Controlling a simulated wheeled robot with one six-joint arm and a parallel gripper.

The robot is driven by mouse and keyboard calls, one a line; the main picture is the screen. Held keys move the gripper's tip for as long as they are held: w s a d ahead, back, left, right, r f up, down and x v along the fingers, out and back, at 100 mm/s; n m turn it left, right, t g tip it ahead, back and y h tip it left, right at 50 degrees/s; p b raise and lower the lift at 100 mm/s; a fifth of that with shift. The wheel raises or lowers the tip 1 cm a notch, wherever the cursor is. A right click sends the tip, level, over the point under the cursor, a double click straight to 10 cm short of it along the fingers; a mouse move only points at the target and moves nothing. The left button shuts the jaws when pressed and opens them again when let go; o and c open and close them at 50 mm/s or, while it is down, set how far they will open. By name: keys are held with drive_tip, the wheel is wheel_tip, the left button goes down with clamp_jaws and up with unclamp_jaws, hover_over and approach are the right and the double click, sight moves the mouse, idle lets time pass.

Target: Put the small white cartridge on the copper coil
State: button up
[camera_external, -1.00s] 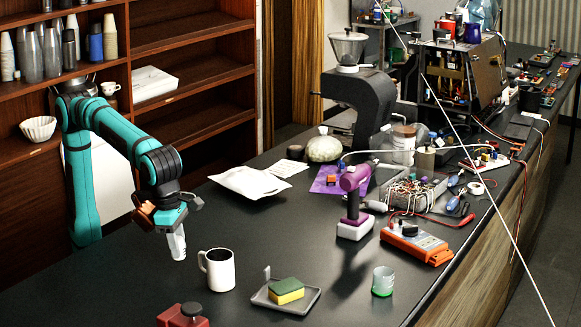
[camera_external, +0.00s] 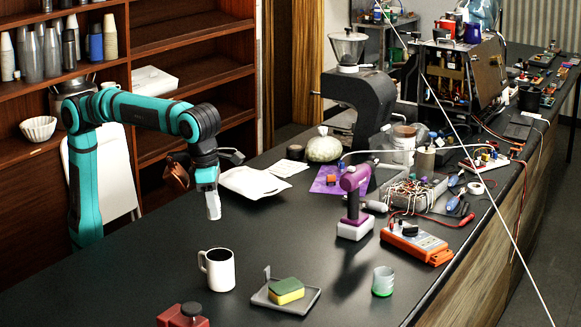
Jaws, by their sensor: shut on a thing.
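My gripper (camera_external: 208,184) points down and is shut on the small white cartridge (camera_external: 213,206). It holds the cartridge roughly upright above the dark counter, behind the white mug and in front of the white packet. The upper part of the cartridge is hidden by my gripper. I cannot make out the copper coil in this view.
A white mug (camera_external: 217,270), a tray (camera_external: 262,300) with a sponge (camera_external: 287,290) and a glass (camera_external: 383,281) stand in front. A white packet (camera_external: 254,182) lies behind. A purple drill (camera_external: 354,200), a wire-filled box (camera_external: 412,194) and an orange meter (camera_external: 417,243) stand to the right.

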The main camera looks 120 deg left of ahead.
wheel_tip(320, 180, down, 9)
drive_tip(key=shift+r, duration=0.1)
idle(0.4)
drive_tip(key=o, duration=1)
drive_tip(key=r, duration=0.7)
drive_tip(key=s+r, duration=0.1)
drive_tip(key=r, duration=0.3)
drive_tip(key=shift+s+d+r, duration=0.1)
drive_tip(key=shift+d+r, duration=0.15)
drive_tip(key=shift+d, duration=0.1)
drive_tip(key=shift+r, duration=0.2)
drive_tip(key=shift+s, duration=0.1)
